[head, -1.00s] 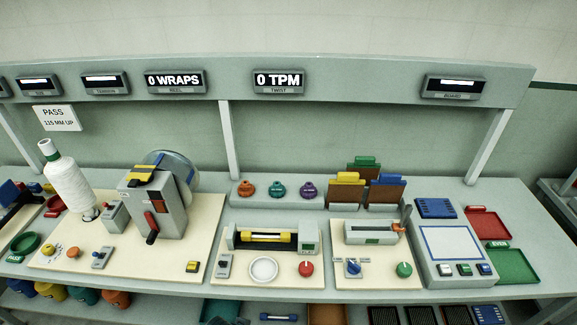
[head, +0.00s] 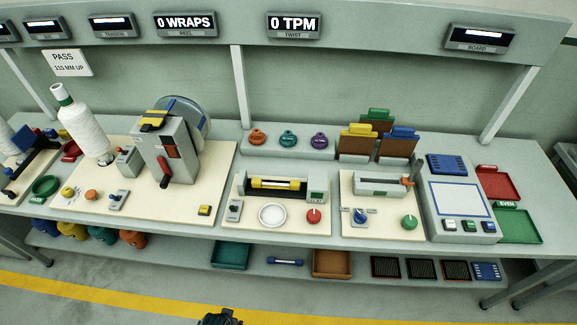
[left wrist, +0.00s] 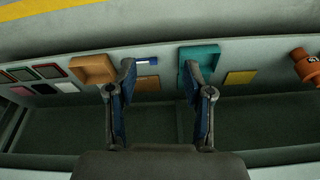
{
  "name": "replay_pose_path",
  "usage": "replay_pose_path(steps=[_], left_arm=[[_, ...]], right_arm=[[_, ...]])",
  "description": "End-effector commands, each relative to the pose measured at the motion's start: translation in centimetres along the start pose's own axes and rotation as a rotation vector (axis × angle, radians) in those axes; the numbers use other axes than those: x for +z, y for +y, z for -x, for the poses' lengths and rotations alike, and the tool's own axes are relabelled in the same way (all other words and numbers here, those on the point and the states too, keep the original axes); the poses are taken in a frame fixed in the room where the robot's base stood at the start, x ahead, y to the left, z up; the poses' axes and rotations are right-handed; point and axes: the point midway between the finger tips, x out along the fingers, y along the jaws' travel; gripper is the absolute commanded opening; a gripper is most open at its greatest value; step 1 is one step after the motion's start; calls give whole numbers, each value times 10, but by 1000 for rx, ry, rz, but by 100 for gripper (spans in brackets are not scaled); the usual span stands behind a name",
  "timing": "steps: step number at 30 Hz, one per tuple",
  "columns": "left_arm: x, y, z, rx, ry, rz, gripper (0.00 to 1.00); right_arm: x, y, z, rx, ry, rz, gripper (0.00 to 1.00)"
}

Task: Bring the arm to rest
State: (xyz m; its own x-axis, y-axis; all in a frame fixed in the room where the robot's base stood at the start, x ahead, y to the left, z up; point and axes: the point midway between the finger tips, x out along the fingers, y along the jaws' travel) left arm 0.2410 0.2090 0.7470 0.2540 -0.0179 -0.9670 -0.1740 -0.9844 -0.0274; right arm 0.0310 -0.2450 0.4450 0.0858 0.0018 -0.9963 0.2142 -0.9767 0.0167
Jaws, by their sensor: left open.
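My left gripper (left wrist: 159,68) shows in the left wrist view with its two blue-and-grey fingers spread apart. Nothing is between the fingers. Beyond the fingertips are the lower shelf's orange-brown bin (left wrist: 92,69), on the left, and teal bin (left wrist: 203,53), on the right. A small blue bar (left wrist: 147,61) lies between these bins. In the head view a dark part of my own arm shows at the bottom edge, too cropped to tell its jaws. My right gripper is in neither view.
The workbench (head: 225,205) carries a white thread cone (head: 82,125), a grey reel machine (head: 168,145) and a twist tester (head: 277,190). On the lower shelf are the teal bin (head: 231,255), brown bin (head: 331,264) and several pots. Floor with a yellow line (head: 130,301) is clear in front.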

Motion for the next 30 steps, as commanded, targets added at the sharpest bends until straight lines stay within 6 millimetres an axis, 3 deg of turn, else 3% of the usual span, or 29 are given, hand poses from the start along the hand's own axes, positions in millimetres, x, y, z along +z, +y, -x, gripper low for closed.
replay_pose_path(steps=[4, 7, 12, 15, 21, 25, 30], left_arm=[[26, 3, -62, 5, -34, -4, 51], [58, 6, -113, 8, -60, -9, 51], [137, 10, -190, 14, -107, -19, 51], [187, 12, -217, 17, -132, -25, 51], [260, 12, -236, 19, -163, -34, 51], [279, 11, -238, 20, -169, -37, 51], [282, 11, -238, 20, -170, -37, 51]], right_arm=[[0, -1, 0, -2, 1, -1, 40], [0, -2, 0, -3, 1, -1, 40], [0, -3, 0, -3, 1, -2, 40], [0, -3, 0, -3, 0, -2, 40], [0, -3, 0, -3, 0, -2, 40], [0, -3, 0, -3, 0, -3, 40], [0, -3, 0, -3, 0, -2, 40]])
